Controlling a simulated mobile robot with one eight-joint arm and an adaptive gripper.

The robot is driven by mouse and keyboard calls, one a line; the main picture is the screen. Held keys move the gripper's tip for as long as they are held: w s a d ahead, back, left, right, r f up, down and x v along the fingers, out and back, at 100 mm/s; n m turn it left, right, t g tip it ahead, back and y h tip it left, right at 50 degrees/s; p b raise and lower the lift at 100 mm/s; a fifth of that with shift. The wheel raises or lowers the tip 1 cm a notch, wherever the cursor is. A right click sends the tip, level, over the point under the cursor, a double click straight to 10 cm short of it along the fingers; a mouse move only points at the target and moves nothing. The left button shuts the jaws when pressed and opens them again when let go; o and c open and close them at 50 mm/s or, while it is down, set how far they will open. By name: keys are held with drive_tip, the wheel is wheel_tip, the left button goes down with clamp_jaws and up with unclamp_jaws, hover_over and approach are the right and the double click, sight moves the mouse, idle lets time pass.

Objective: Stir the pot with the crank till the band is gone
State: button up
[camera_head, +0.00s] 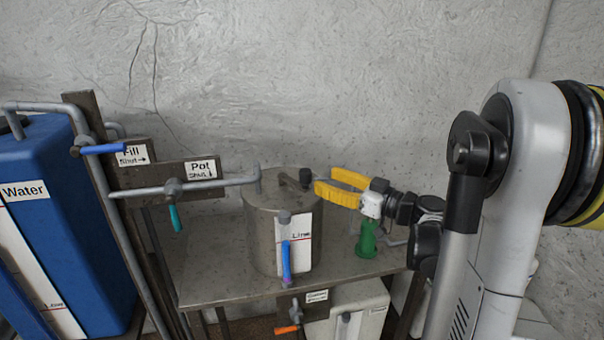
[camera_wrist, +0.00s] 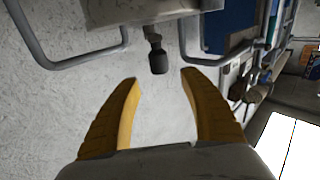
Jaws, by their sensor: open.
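The metal pot (camera_head: 262,235) stands on the bench with a lid on top. Its crank ends in a dark upright knob (camera_head: 305,177) at the lid's right side. My gripper (camera_head: 324,180) is open, with its yellow fingers pointing left, close to the knob. In the wrist view the open fingers (camera_wrist: 158,78) have nothing between them. A dark knob (camera_wrist: 158,62) shows just beyond the fingertips; I cannot tell if either touches it.
A blue water tank (camera_head: 70,200) stands at left. A bracket with "Fill" and "Pot" labels carries a blue lever (camera_head: 104,149) and a teal lever (camera_head: 176,218). A green object (camera_head: 366,240) stands right of the pot, below my gripper. An orange lever (camera_head: 287,329) is under the bench (camera_head: 215,272).

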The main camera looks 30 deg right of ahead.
sight(310, 174)
drive_tip(key=x, duration=0.7)
drive_tip(key=shift+b, duration=0.35)
clamp_jaws()
